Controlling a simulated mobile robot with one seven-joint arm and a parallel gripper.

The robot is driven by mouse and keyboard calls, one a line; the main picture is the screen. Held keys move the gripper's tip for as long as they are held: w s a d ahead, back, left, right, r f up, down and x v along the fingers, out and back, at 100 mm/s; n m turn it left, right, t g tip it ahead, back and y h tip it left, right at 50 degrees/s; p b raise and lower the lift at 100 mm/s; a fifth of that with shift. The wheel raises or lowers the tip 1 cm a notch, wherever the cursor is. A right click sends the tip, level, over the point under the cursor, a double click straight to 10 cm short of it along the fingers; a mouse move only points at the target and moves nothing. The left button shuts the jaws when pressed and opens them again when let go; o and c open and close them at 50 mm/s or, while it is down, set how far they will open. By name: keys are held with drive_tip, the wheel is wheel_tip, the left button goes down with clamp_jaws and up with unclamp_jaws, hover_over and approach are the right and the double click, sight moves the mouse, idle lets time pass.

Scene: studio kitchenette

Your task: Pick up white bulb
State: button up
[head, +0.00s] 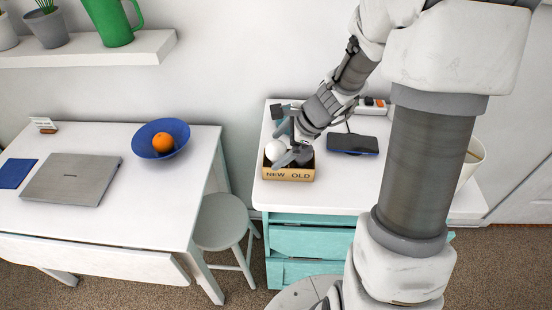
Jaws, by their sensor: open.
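The white bulb (274,150) is a round white shape in the left part of a small cardboard box, on the side marked "NEW". My gripper (282,144) is open and reaches down over the box from the upper right. Its fingers are close around or beside the bulb; I cannot tell whether they touch it. The box (288,175) stands at the front left of the white countertop, with "NEW" and "OLD" on its front. A grey rounded thing (303,155) shows on the "OLD" side. My gripper partly hides the box's inside and the bulb.
A dark flat device (352,144) with a cable lies right of the box. A power strip (374,106) is behind it. A white bin (470,162) stands at the far right. A stool (222,222) and a white table (118,218) with laptop (76,180) and blue bowl (143,148) are left.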

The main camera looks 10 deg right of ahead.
drive_tip(key=c, duration=1.4)
drive_tip(key=shift+c, duration=0.2)
